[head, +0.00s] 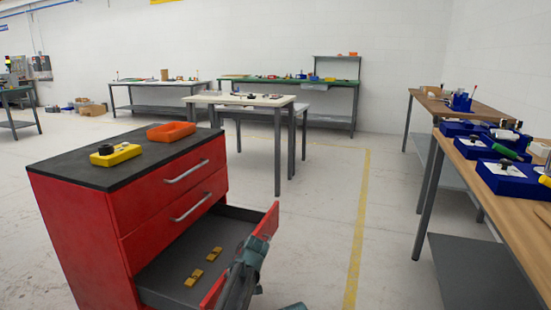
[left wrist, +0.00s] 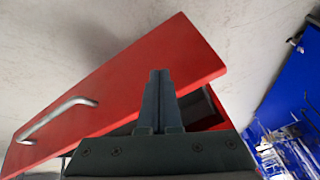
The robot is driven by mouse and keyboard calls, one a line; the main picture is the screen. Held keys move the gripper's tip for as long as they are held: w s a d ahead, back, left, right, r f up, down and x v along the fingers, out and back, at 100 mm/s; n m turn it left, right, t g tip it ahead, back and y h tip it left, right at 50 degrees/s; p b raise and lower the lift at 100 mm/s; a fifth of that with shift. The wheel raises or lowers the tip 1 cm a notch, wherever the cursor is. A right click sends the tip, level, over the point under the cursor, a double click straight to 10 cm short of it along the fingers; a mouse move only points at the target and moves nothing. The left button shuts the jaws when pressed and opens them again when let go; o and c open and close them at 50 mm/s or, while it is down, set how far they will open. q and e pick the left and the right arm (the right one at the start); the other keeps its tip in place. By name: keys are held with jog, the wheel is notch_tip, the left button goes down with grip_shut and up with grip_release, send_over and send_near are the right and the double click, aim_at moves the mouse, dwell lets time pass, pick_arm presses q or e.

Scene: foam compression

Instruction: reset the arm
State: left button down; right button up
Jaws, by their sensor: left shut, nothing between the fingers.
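My left gripper (head: 254,246) is at the front panel of the open bottom drawer (head: 215,240) of a red cabinet (head: 80,235). In the left wrist view its fingers (left wrist: 159,75) are together and empty, in front of the red drawer panel (left wrist: 125,85). I cannot tell whether they touch it. The drawer's metal handle (left wrist: 57,118) is to the left of the fingers. My right gripper is not in view.
Two small yellow pieces (head: 204,265) lie in the open drawer. A yellow device (head: 115,154) and an orange tray (head: 171,132) sit on the cabinet top. A wooden bench with blue boxes (head: 506,178) stands at right. The floor between is clear.

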pick_arm(q)
jog(key=s+a+f+m+h, duration=0.2)
jog(key=s+m+h, duration=0.5)
jog(key=s, duration=1.5)
jog(key=s+d+r+m+y+p, duration=0.1)
jog(key=d+r+m+p, duration=0.1)
jog(key=r+p, duration=0.9)
jog(key=s+d+r+m+g+y+p, duration=0.1)
jog(key=d+r+p, duration=0.4)
jog(key=r+p, duration=0.6)
jog(key=s+d+r+m+y+p, duration=0.1)
jog(key=d+r+p, duration=0.3)
jog(key=r+p, duration=0.7)
jog(key=shift+s+d+m+g, duration=0.15)
jog(key=shift+s+m+g, duration=0.25)
jog(key=shift+s+m, duration=0.4)
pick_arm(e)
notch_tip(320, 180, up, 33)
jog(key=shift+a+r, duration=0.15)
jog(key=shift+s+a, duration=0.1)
